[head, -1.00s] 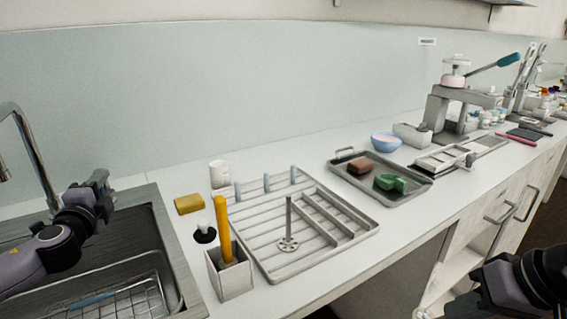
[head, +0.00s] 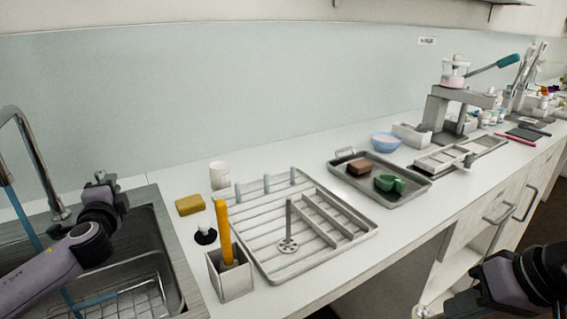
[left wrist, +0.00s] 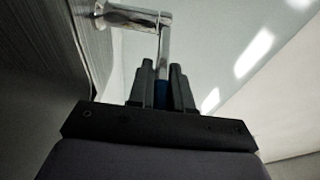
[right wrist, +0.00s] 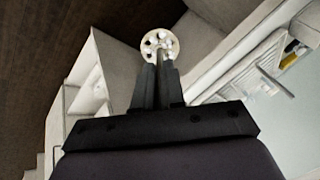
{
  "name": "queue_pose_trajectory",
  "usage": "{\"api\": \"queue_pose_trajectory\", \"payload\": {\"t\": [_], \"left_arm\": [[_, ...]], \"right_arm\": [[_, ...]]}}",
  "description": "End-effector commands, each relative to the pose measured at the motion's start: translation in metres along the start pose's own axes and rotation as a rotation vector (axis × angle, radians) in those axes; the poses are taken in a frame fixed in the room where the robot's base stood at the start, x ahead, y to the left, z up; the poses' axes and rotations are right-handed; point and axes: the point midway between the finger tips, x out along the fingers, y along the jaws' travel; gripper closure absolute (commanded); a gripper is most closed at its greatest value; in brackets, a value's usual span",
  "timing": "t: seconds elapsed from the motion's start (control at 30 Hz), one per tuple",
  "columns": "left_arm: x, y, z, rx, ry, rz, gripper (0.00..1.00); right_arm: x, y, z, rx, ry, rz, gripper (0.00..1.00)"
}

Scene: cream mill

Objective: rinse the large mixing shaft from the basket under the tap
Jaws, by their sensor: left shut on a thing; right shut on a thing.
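A mixing shaft with a round perforated head (right wrist: 159,46) is in my right gripper (right wrist: 157,68), which is shut on it. In the head view my right gripper is low at the right edge, away from the sink. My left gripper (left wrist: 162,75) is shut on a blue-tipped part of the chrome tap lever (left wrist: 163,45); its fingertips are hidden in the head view. The tap (head: 40,165) arches over the sink (head: 165,255) at the left. A blue stream of water (head: 25,222) falls from it. A wire basket (head: 135,298) lies in the sink.
Another mixing shaft (head: 288,222) stands on the slatted drying rack (head: 258,262). A holder (head: 232,283) with a yellow-handled tool, a sponge (head: 190,205) and a white cup (head: 219,175) stand between sink and rack. A metal tray (head: 410,198) stands further right.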

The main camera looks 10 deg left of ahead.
Motion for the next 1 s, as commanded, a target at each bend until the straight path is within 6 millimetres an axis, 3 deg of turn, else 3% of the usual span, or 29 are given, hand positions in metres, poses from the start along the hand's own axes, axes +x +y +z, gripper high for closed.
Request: {"api": "queue_pose_trajectory", "payload": {"t": [0.33,0.37,0.4,0.43,0.77,1.0], "left_arm": [[0.000,0.000,0.000,0.001,-0.009,0.000,1.00],[0.000,0.000,0.000,0.001,-0.009,0.000,0.74],[0.000,0.000,0.000,0.001,-0.009,0.000,0.61],[0.000,0.000,0.000,0.001,-0.009,0.000,0.60],[-0.001,0.000,0.000,0.001,-0.007,0.001,0.60],[-0.024,0.001,-0.001,0.002,-0.005,0.001,0.60]], "right_arm": [[0.000,0.000,0.000,0.000,0.001,0.000,1.00],[0.000,0.000,0.000,0.000,0.001,0.000,1.00],[0.000,0.000,0.000,0.000,0.001,0.000,1.00],[0.000,0.000,0.000,0.000,0.001,0.000,1.00],[0.000,0.000,0.000,0.000,0.001,0.000,1.00],[0.001,0.000,0.000,0.000,0.001,0.000,1.00]]}}
